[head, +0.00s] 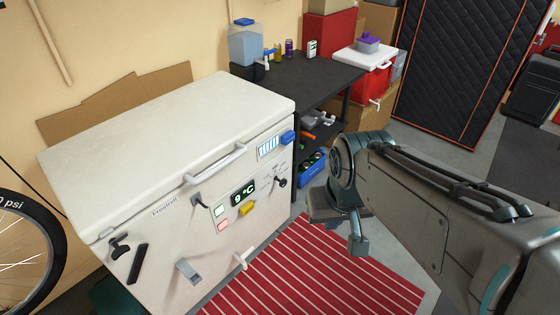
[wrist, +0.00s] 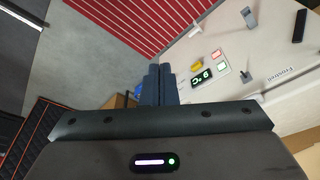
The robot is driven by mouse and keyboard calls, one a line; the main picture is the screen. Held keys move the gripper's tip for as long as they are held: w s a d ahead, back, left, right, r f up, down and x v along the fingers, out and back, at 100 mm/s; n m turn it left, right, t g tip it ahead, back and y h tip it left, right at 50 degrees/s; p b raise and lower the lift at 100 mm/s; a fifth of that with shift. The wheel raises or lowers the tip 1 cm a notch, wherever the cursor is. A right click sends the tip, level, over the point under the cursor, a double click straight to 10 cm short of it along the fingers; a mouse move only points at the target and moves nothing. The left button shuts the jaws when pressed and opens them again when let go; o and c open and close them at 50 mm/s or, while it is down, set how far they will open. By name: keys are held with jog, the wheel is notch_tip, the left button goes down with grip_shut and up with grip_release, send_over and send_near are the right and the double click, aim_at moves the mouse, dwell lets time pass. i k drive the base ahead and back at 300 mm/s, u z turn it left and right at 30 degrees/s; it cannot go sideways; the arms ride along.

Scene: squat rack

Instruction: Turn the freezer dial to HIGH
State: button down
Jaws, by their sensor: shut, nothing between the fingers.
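The white chest freezer (head: 170,215) stands at left in the head view, lid shut. Its front panel has a small black dial (head: 282,182) at the right, with faint marks around it that are too small to read. A display (head: 243,191) beside it reads 9 °C. My gripper (head: 358,243) hangs to the right of the freezer front, apart from it, fingers shut and empty. In the wrist view the shut fingers (wrist: 162,82) show left of the display (wrist: 201,76); I cannot make out the dial there.
The front also carries a yellow switch (head: 247,209), green button (head: 219,211), red button (head: 222,226), black lever (head: 197,200), blue part (head: 287,137) and lid handle (head: 215,163). A black shelf table (head: 335,75) stands behind. Floor over the red striped mat (head: 320,270) is clear.

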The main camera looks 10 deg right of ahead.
aim_at(282, 182)
jog(key=z, duration=0.2)
jog(key=i, duration=1.1)
jog(key=u, duration=0.35)
